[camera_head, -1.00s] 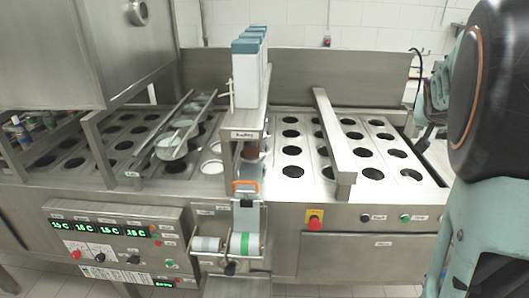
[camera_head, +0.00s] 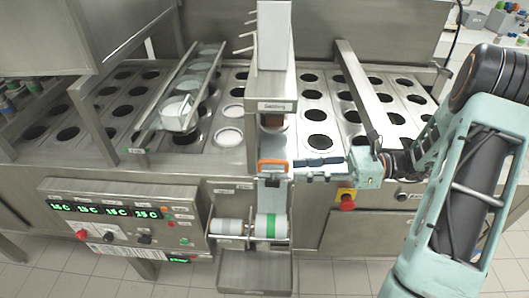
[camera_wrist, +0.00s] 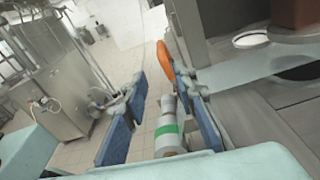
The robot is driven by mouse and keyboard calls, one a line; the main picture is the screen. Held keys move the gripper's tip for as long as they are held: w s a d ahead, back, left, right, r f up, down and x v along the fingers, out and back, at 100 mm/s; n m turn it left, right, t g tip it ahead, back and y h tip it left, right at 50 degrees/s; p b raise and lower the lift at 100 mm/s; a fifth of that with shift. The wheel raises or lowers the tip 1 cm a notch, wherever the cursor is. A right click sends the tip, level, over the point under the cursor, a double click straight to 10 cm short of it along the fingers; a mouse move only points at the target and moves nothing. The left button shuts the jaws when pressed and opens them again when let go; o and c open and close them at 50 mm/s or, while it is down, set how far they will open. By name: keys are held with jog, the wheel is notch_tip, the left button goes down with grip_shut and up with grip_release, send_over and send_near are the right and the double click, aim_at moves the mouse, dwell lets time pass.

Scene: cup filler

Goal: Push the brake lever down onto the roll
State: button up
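The brake lever (camera_head: 273,165) shows as an orange handle at the front edge of the machine, above the rolls. It also shows as an orange shape (camera_wrist: 174,58) in the wrist view, just beyond my right-hand finger. The roll (camera_head: 266,228) with a green band hangs below it on the front; the same roll (camera_wrist: 168,138) shows between my fingers in the wrist view, farther off. My gripper (camera_head: 300,170) comes in from the right, close to the orange handle. Its blue fingers (camera_wrist: 168,92) are apart with nothing held. I cannot tell whether the gripper touches the lever.
A grey roll (camera_head: 229,228) sits left of the green-banded one. The sealing post (camera_head: 273,100) stands above the handle. A red stop button (camera_head: 347,201) is below my wrist. A control panel (camera_head: 120,225) is at the left.

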aim_at(286, 162)
jog(key=shift+w+a+r+y, duration=0.25)
jog(key=shift+w+r+y, duration=0.2)
jog(key=shift+r, duration=0.3)
jog(key=a+p, duration=0.1)
jog(key=a, duration=0.6)
jog(key=shift+a, duration=0.1)
grip_shut()
